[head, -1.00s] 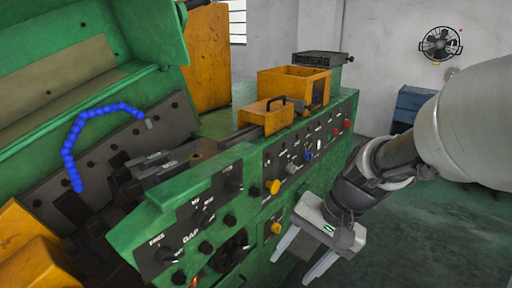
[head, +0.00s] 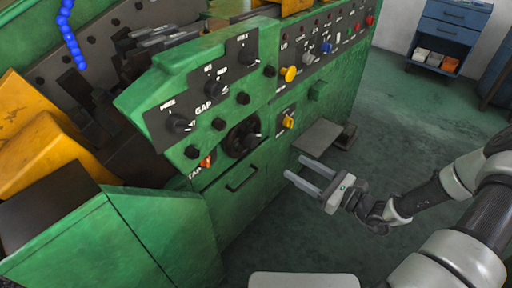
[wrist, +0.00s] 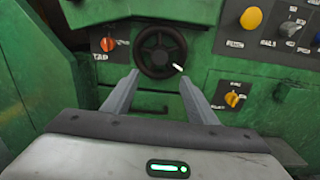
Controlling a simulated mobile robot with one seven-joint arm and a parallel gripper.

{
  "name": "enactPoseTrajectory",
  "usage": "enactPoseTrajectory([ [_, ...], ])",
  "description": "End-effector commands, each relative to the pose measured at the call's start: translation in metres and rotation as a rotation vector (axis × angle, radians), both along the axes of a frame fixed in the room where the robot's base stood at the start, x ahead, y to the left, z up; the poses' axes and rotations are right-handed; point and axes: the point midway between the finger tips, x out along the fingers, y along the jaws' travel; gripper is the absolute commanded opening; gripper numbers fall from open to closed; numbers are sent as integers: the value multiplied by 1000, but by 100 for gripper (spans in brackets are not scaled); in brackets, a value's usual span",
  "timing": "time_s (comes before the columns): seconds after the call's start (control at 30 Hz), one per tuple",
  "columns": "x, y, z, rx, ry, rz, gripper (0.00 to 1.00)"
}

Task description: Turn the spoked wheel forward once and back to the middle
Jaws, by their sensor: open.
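The spoked wheel (head: 242,137) is a small black handwheel on the front of the green machine, below the GAP knobs. In the wrist view the wheel (wrist: 161,51) shows face-on at top middle, its spokes visible, with a pale handle or pointer at its lower right. My gripper (head: 296,167) is open and empty, to the right of the wheel and apart from it in the head view. In the wrist view the two fingers of my gripper (wrist: 160,92) point toward the wheel, one below each side of it.
An orange TAP knob (head: 207,161) is left of the wheel, a yellow knob (head: 288,122) right of it. A drawer-like handle (head: 241,179) lies below. Black knobs line the panel above. A blue cabinet (head: 446,35) stands at the back right. The green floor (head: 420,130) between is clear.

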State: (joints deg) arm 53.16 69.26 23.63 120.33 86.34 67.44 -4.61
Motion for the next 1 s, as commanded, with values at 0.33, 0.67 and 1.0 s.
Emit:
enactPoseTrajectory([
  [0.33, 33, 44, -1, 2, 0, 2, 52],
  [0.67, 77, 101, -1, 0, 0, 3, 52],
  [1.0, 104, 134, -1, 0, 1, 0, 52],
])
